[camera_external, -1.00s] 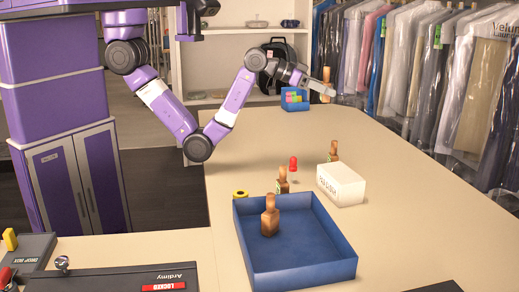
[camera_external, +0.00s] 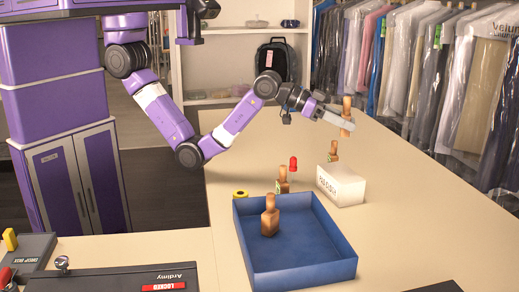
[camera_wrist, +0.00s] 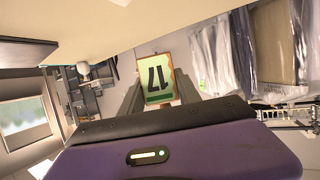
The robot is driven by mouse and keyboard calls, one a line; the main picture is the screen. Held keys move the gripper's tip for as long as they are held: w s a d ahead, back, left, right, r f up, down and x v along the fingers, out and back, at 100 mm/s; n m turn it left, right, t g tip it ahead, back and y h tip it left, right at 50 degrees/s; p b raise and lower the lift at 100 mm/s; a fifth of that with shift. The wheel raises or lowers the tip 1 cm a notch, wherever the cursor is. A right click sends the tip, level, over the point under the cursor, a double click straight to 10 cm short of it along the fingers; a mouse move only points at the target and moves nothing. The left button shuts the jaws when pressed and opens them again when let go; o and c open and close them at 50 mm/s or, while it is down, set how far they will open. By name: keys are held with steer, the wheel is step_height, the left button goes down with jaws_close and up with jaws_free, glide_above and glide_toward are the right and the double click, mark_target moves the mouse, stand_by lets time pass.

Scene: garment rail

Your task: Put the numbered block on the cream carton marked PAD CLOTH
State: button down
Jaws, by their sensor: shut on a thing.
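In the external view the held piece (camera_external: 346,115) is a brown wooden form with a knobbed top. My gripper (camera_external: 342,121) is shut on it and holds it in the air above the table, beyond the carton. The cream carton (camera_external: 346,190) stands on the table behind the blue tray. Its dark lettering is too small to read surely. Its top looks bare.
A blue tray (camera_external: 300,277) holds a wooden-handled piece (camera_external: 270,218). Similar pieces stand behind the tray (camera_external: 282,182) and behind the carton (camera_external: 333,152). A red-topped item (camera_external: 293,164) and a yellow roll (camera_external: 240,194) are near. Bagged garments (camera_external: 455,80) hang along the right.

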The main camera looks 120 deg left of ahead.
step_height(320, 180, down, 12)
steer(key=shift+r, duration=0.2)
steer(key=shift+f, duration=0.15)
steer(key=c, duration=0.9)
jaws_free()
steer(key=shift+o, duration=0.2)
steer(key=shift+s+r, duration=0.15)
steer(key=shift+r, duration=0.05)
steer(key=v, duration=1.1)
steer(key=shift+s+d+r, duration=0.15)
steer(key=shift+s+d, duration=0.05)
steer(key=shift+s, duration=0.05)
